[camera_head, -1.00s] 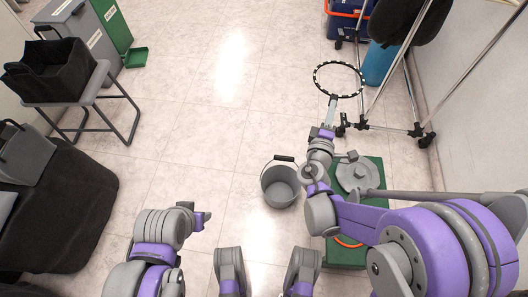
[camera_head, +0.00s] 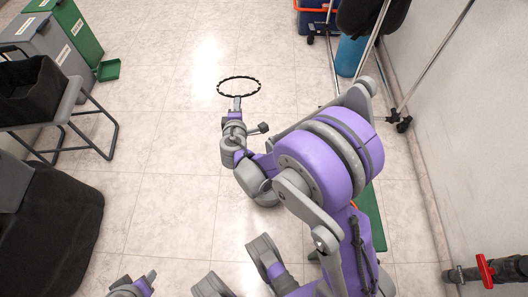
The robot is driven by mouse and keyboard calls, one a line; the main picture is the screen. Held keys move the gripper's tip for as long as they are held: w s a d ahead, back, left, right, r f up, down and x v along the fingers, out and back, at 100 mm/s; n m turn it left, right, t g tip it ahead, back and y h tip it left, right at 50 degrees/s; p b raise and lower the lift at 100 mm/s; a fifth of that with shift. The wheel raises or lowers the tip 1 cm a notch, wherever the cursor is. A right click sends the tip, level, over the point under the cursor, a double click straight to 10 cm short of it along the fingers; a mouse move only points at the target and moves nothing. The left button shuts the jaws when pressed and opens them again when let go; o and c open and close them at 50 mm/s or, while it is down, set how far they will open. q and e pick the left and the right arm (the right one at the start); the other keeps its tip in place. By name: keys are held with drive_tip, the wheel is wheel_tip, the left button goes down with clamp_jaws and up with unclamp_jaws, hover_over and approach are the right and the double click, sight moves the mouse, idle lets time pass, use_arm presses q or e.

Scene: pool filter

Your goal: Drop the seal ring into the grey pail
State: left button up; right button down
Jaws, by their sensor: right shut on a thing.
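The seal ring (camera_head: 259,87) is a thin dark ring with light marks around it. It is held out level at the tip of my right gripper (camera_head: 237,101), which is shut on the ring's near edge. Bare floor shows through the ring. The grey pail cannot be made out clearly now; my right arm covers the area where it stood in the earlier view. My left gripper (camera_head: 148,279) is low at the bottom edge, partly cut off, and its opening cannot be judged.
A green platform (camera_head: 370,218) is mostly hidden behind my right arm. A metal-framed stand (camera_head: 403,122) and a blue cylinder (camera_head: 350,56) are at the upper right. A chair (camera_head: 75,105) and bins (camera_head: 78,38) are at the left. The floor between is clear.

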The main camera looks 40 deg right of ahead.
drive_tip(key=s+d+f+g+y, duration=0.2)
drive_tip(key=s+d+f+g, duration=0.1)
drive_tip(key=d+f, duration=0.35)
drive_tip(key=s+a+f+n+g+y+p, duration=0.1)
drive_tip(key=s+f+n+g+y, duration=0.2)
drive_tip(key=f, duration=0.5)
drive_tip(key=s+f+n+g+y+p, duration=0.1)
drive_tip(key=s+f+n+g+y, duration=0.2)
drive_tip(key=f+n, duration=0.4)
drive_tip(key=shift+s+a+f+n+g, duration=0.35)
drive_tip(key=shift+s+n+g, duration=0.2)
drive_tip(key=shift+g, duration=0.65)
wheel_tip(320, 180, down, 17)
drive_tip(key=b, duration=0.6)
drive_tip(key=shift+r, duration=0.2)
drive_tip(key=shift+f, duration=0.1)
